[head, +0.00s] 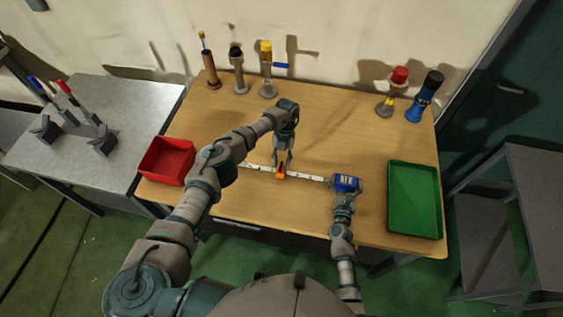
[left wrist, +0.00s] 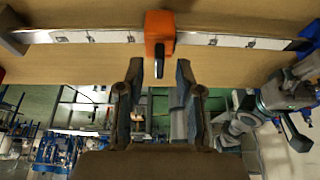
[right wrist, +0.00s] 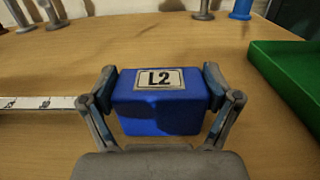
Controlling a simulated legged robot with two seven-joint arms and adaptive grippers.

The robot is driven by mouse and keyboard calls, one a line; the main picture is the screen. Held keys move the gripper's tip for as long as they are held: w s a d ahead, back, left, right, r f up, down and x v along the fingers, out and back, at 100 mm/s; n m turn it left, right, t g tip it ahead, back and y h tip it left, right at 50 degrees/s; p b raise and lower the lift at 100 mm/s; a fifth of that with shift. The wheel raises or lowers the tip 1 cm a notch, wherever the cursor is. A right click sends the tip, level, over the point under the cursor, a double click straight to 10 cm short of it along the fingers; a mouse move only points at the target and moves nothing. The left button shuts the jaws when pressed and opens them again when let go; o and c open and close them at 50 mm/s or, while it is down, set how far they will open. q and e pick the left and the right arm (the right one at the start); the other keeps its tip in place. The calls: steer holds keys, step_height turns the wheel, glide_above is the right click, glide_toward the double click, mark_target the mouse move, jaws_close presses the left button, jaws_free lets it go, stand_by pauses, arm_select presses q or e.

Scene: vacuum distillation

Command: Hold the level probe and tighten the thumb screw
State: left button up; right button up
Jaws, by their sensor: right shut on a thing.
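The level probe is a long white marked strip (head: 305,176) with a blue block (head: 346,183) at its right end. My right gripper (head: 344,194) is shut on the blue block, which bears the label L2 in the right wrist view (right wrist: 160,110). An orange slider (head: 280,174) sits around the strip near its middle. In the left wrist view the orange slider (left wrist: 159,35) has a dark thumb screw (left wrist: 159,62) on its near face. My left gripper (left wrist: 158,85) is open and empty, its fingertips apart on either side of the screw's line and just short of the slider.
A red bin (head: 167,161) stands on the table's left and a green tray (head: 414,200) on its right. Several upright capped instruments, including a yellow-topped one (head: 267,70) and a blue one (head: 424,97), stand along the back. A grey side table (head: 110,100) is at left.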

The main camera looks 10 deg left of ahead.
mark_target(281, 164)
arm_select(q)
step_height(281, 164, up, 9)
stand_by(0.3)
steer(key=shift+w, duration=0.1)
stand_by(0.4)
arm_select(e)
steer(key=o, duration=1.6)
steer(key=s, duration=1.2)
steer(key=shift+f, duration=0.1)
